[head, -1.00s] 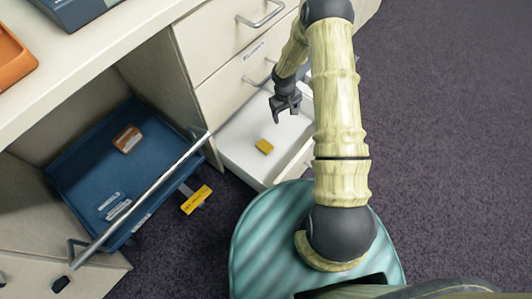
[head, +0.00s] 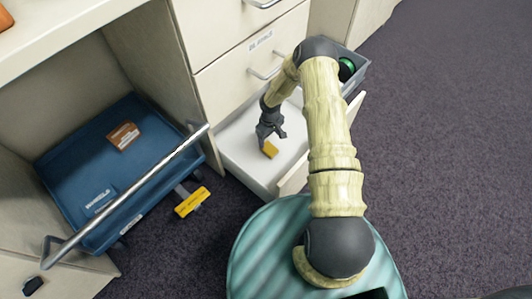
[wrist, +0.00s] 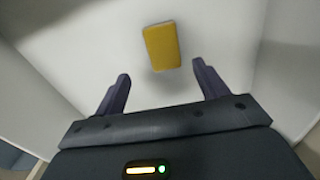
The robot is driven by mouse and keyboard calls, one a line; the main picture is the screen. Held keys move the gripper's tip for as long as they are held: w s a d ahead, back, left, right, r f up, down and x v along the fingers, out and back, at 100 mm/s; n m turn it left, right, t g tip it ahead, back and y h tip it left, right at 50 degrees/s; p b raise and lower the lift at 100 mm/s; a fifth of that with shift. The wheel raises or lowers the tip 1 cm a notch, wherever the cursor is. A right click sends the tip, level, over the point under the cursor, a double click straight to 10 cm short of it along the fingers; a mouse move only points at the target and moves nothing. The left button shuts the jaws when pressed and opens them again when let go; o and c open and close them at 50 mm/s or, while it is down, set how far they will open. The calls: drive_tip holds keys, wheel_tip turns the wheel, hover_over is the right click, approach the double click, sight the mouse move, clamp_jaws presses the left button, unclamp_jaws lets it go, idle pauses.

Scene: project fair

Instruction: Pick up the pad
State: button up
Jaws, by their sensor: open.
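The pad, a small yellow block (head: 270,149), lies in the open white drawer (head: 238,149) of the pale cabinet. My gripper (head: 270,133) is just above it in the head view and covers part of it. In the wrist view the pad (wrist: 162,46) lies on the white drawer floor, beyond the fingertips and roughly centred between them. My gripper (wrist: 160,80) is open with nothing between its fingers.
The drawer walls stand close around my gripper. A blue tray (head: 70,160) with a brown box (head: 123,136) and a metal bar (head: 130,190) is at the left. A yellow tag (head: 192,202) shows beside it. A grey bin (head: 355,73) stands behind the arm. Carpet at the right is clear.

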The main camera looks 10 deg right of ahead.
sight(268, 147)
drive_tip(key=shift+f+b, duration=0.6)
drive_tip(key=shift+f, duration=0.5)
drive_tip(key=f+b, duration=0.2)
drive_tip(key=f, duration=0.1)
drive_tip(key=f+b, duration=0.2)
drive_tip(key=shift+s+a+f, duration=0.15)
drive_tip(key=shift+s+a, duration=0.05)
drive_tip(key=shift+a, duration=0.05)
drive_tip(key=c, duration=1)
